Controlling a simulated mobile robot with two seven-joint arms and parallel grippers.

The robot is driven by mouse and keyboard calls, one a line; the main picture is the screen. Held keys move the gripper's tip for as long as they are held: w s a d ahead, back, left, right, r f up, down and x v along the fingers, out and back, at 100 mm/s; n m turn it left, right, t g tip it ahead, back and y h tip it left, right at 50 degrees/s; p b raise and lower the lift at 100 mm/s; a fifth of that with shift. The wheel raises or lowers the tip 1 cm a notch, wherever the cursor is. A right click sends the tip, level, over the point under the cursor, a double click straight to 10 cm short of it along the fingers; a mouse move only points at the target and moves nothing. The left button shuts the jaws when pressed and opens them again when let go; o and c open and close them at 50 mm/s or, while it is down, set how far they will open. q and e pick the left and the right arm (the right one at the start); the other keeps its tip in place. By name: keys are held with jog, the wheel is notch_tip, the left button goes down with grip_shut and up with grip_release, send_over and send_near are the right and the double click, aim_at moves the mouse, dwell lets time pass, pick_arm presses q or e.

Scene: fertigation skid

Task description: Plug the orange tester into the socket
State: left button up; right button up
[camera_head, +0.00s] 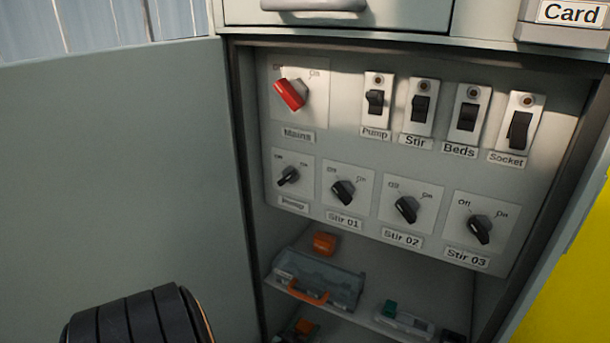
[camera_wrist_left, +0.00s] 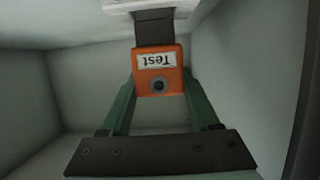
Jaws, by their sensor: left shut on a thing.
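The orange tester (camera_wrist_left: 158,88) shows in the left wrist view, with an upside-down "Test" label and a round dark spot on its face. My left gripper (camera_wrist_left: 159,74) is shut on it, one green finger along each side. A dark block (camera_wrist_left: 155,32) is at the tester's far end, and its far side meets a white piece (camera_wrist_left: 150,5) at the top edge. I cannot tell whether that piece is the socket or whether anything is plugged in. The gripper cannot be made out clearly in the head view. My right gripper is not in view.
In the head view, the cabinet panel holds the red Mains knob (camera_head: 290,94), several rockers including the Socket switch (camera_head: 519,130), and smaller knobs. The open door (camera_head: 110,170) stands left.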

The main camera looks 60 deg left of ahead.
pick_arm(q)
jog(key=shift+f+b, duration=0.3)
jog(key=shift+f, duration=0.15)
jog(key=shift+f, duration=0.15)
jog(key=shift+f+b, duration=0.3)
jog(key=shift+b, duration=0.15)
jog(key=shift+f, duration=0.1)
jog(key=shift+f+b, duration=0.2)
jog(key=shift+b, duration=0.1)
jog(key=o, duration=1.5)
jog(key=shift+o, duration=0.2)
